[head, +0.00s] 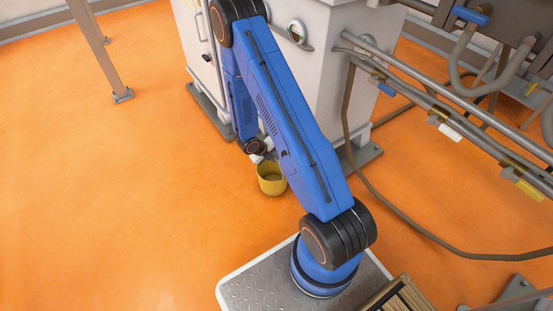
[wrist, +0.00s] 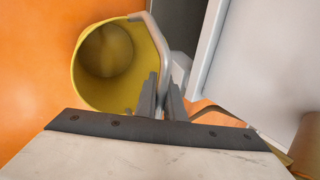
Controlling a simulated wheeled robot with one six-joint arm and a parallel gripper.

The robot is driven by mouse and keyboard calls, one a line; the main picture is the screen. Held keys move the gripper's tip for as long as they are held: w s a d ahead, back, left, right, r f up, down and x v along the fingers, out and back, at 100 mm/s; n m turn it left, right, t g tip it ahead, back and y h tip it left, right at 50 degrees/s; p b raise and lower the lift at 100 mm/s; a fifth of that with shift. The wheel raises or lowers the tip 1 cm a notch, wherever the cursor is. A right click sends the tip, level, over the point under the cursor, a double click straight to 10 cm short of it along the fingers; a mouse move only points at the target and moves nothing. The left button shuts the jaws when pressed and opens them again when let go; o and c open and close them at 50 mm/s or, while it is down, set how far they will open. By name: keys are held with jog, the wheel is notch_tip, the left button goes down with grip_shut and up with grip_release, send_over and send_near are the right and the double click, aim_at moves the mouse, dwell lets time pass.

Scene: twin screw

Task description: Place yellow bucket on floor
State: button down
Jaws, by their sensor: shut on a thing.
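The yellow bucket (head: 271,183) is low over or on the orange floor in the head view, beside the white cabinet. In the wrist view the bucket (wrist: 88,82) shows its open top and empty inside. Its grey handle (wrist: 153,45) runs down to my gripper (wrist: 160,100), whose dark fingers are shut on it. In the head view my gripper (head: 259,158) is small and partly hidden at the end of my blue arm, just above the bucket. I cannot tell whether the bucket's base touches the floor.
The white cabinet (head: 335,80) stands close behind and right of the bucket. Pipes with coloured handles (head: 450,120) and a brown hose (head: 385,205) are to the right. A metal post (head: 100,50) stands at the left. The orange floor (head: 110,190) on the left is clear.

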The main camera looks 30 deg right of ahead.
jog(key=c, duration=1.9)
grip_release()
jog(key=shift+f, duration=0.1)
jog(key=shift+o, duration=0.2)
